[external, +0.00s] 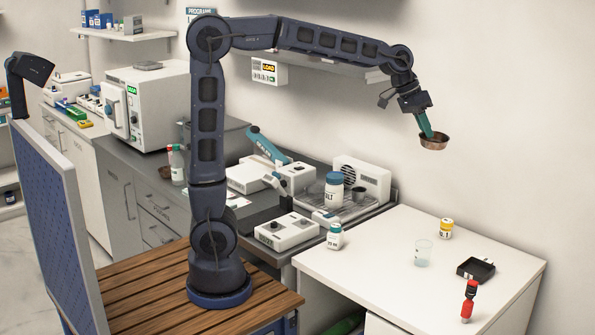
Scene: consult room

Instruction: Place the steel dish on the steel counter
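A small round metal dish (434,144), brownish in this light, hangs in the air at the upper right. My gripper (428,133) points down with its teal fingers at the dish's left rim and appears shut on it. The dish is roughly level, well above the white table and apart from any surface. The finger gap is too small to see clearly. The grey steel counter (118,157) runs along the wall to the left and behind my arm, and much of it is covered by equipment.
White instruments, a SALT jar (334,192) and a white oven (150,105) crowd the counter. A shelf (325,66) overhangs it.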

